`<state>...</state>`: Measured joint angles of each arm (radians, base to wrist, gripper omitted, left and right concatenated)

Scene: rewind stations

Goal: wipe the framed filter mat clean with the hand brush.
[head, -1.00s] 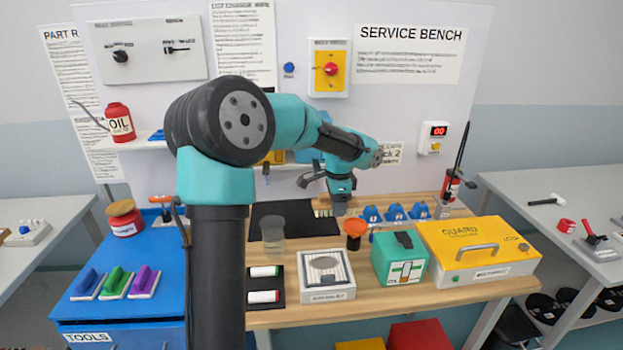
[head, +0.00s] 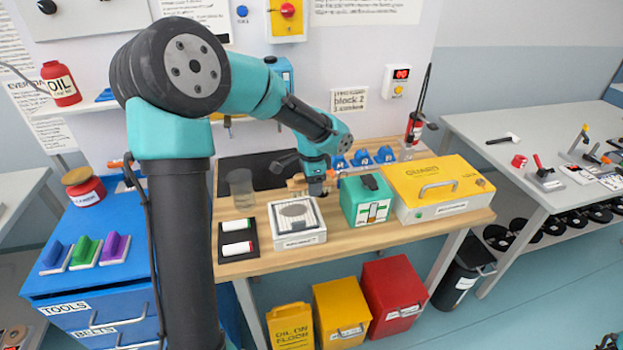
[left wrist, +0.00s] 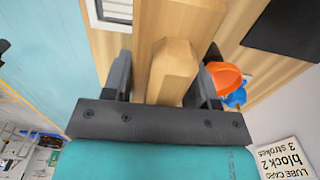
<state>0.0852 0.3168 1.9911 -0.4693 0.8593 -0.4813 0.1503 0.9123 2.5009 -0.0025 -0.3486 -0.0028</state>
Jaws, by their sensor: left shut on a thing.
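The framed filter mat (head: 312,236) lies on the wooden bench, a pale frame with a greyish round patch on its surface. My left gripper (head: 316,188) is low over the bench, just behind the mat's back right corner. In the left wrist view my left gripper (left wrist: 166,72) is shut on a light wooden piece, which looks like the hand brush's handle (left wrist: 172,68). The bristles are not clear there. In the head view a small tan part of the brush (head: 297,183) shows left of the fingers. My right gripper is not in view.
A green box (head: 366,205) and a yellow guard case (head: 440,188) stand right of the mat. A black tray with two white rolls (head: 237,249) and a clear cup (head: 240,188) are to its left.

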